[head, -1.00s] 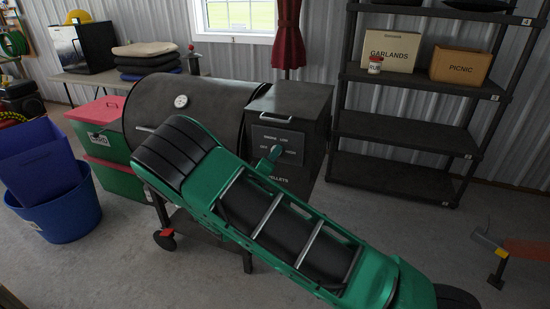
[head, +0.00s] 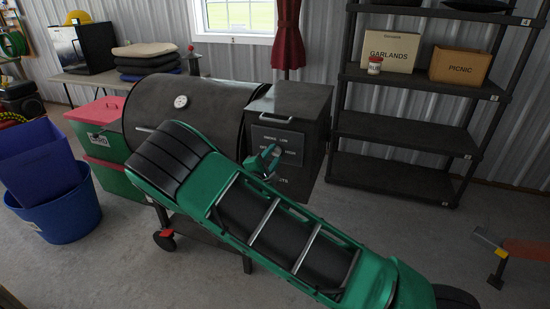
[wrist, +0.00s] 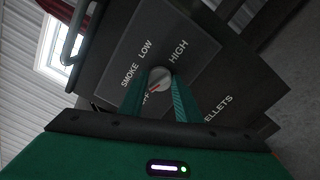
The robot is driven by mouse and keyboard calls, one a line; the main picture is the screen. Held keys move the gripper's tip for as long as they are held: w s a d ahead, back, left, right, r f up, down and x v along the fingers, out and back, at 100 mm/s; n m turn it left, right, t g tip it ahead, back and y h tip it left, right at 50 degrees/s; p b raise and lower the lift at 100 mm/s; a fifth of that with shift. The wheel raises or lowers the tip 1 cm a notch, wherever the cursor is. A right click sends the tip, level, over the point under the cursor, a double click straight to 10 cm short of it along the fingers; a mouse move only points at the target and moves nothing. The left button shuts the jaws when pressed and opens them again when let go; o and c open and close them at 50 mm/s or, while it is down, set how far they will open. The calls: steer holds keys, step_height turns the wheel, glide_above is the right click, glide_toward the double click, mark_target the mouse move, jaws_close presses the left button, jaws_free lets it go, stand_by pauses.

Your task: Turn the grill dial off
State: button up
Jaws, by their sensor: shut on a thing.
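The grill dial (wrist: 158,80) is a small light round knob on the dark control panel (wrist: 190,45) in the wrist view. Labels SMOKE, LOW and HIGH show around it, and an OFF label is partly hidden by a finger. A short red mark on the dial appears to point to the lower left, toward OFF. My gripper (wrist: 159,86) is shut on the dial, one green finger on either side. In the head view my gripper (head: 264,160) is at the panel (head: 278,146) on the pellet box (head: 292,102); the dial is hidden there.
The grill barrel (head: 190,95) stands left of the pellet box. A blue tub (head: 65,215) and red-lidded green bins (head: 105,180) are further left. A dark shelf rack (head: 405,126) stands at the right. Grey floor is open in front of the rack.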

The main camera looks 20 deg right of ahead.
steer(key=shift+a+f+n, duration=0.15)
steer(key=shift+n, duration=0.8)
steer(key=shift+a+f+n, duration=0.1)
steer(key=shift+f+n, duration=0.05)
steer(key=shift+n, duration=0.8)
steer(key=o, duration=1.1)
steer(key=shift+c, duration=0.2)
steer(key=shift+d+r, duration=0.1)
steer(key=shift+d, duration=0.05)
steer(key=shift+s, duration=0.1)
steer(key=v, duration=1)
steer(key=shift+s+a, duration=0.2)
steer(key=shift+a, duration=0.05)
